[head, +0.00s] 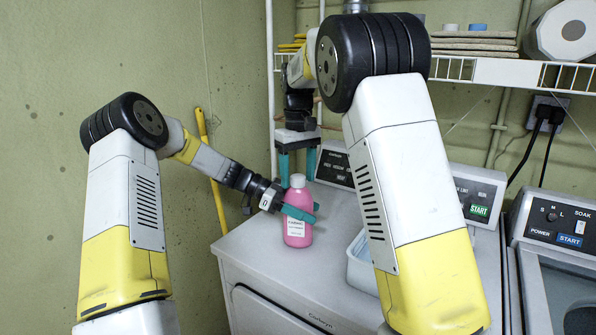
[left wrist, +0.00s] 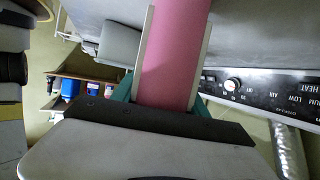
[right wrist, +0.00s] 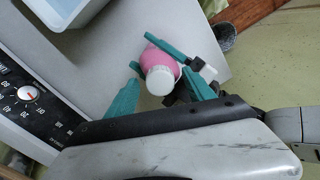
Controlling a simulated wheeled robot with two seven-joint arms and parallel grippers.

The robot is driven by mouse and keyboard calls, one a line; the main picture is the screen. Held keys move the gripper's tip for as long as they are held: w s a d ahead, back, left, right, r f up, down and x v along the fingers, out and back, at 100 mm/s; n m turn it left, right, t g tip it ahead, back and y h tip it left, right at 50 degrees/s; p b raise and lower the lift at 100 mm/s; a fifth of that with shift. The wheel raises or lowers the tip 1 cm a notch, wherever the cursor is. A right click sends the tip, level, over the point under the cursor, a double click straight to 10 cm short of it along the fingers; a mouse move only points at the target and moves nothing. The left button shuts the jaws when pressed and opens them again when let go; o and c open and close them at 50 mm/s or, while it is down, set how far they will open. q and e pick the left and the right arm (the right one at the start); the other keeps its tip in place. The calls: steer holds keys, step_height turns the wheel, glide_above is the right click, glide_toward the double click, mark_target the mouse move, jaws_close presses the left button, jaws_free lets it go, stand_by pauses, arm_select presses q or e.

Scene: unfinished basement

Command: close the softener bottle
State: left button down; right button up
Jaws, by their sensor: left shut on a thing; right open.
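The pink softener bottle (head: 297,234) stands upright on the white machine top, with a white label on its front. Its white cap (head: 298,181) is on top; I cannot tell how tightly it sits. My left gripper (head: 301,213) is shut around the bottle's upper body from the left. The pink body (left wrist: 173,50) fills the space between its fingers in the left wrist view. My right gripper (head: 298,165) is open above the bottle, fingers pointing down on either side of the cap. In the right wrist view the cap (right wrist: 160,81) lies between the open fingers, apart from both.
A white tub (head: 361,270) stands on the machine right of the bottle, partly behind my right arm. Control panels (head: 335,166) line the back. A wire shelf (head: 455,68) with folded cloths hangs above. The machine top left of the bottle is clear.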

step_height(320, 180, up, 12)
stand_by(0.5)
arm_select(q)
steer(key=c, duration=0.5)
jaws_free()
steer(key=v, duration=0.7)
steer(key=shift+a, duration=0.4)
steer(key=shift+w+a+r, duration=0.1)
steer(key=shift+r, duration=0.05)
arm_select(e)
steer(key=shift+a, duration=0.1)
